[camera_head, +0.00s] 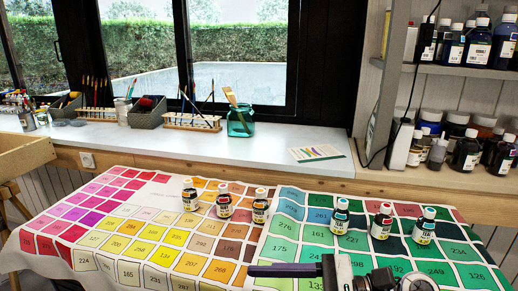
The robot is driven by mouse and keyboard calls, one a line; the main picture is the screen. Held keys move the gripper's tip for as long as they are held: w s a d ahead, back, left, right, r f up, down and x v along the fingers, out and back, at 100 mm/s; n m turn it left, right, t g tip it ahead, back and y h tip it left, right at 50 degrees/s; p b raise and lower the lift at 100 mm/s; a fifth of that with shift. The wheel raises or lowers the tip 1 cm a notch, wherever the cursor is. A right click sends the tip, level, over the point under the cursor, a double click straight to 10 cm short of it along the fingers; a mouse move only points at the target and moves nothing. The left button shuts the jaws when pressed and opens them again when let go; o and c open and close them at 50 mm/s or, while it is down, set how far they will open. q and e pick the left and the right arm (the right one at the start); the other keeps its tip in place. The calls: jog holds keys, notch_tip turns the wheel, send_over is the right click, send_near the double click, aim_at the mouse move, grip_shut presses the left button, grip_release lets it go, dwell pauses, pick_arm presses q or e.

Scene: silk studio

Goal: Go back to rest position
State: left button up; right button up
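My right gripper (285,270) is at the bottom centre of the head view, over the front of the colour-chart cloth. Its arm comes in from the lower right and it points left. One dark finger shows, with no object visible at it; whether it is open or shut cannot be made out. My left gripper is out of view. Three small paint bottles, a left one (189,198), a middle one (224,206) and a right one (260,208), stand upright on the warm colours. Three more, with teal (340,217), red (381,222) and teal (425,227) caps, stand on the greens.
The numbered colour-chart cloth (133,247) covers the table. Behind it, a white counter (275,155) holds brush racks (193,122), a teal jar (240,124) and a swatch card (319,153). Shelves (450,70) with many bottles stand at right. A wooden box (25,155) is at left.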

jog(key=w+d+f+m+t+h, duration=0.1)
jog(key=d+f+m+t+h, duration=0.3)
jog(key=m, duration=0.7)
jog(key=w+d+f+m+t+h+p, duration=0.15)
jog(key=m+t, duration=0.35)
jog(key=m, duration=0.6)
jog(key=w+d+f+m+t+h+b, duration=0.1)
jog(key=w+d+m+t, duration=0.3)
jog(key=m, duration=0.7)
jog(key=s+d+f+m+g+h, duration=0.2)
jog(key=s+f+m+g+h, duration=0.1)
jog(key=s+f+m, duration=0.6)
jog(key=s+d+f+m+g+h+p, duration=0.1)
jog(key=s+d+f+m+g+h, duration=0.2)
jog(key=s+f+m, duration=0.7)
notch_tip(320, 180, down, 5)
jog(key=shift+s+d+m+g+h, duration=0.2)
jog(key=shift+s+m+g+h, duration=0.15)
jog(key=shift+s+h, duration=0.25)
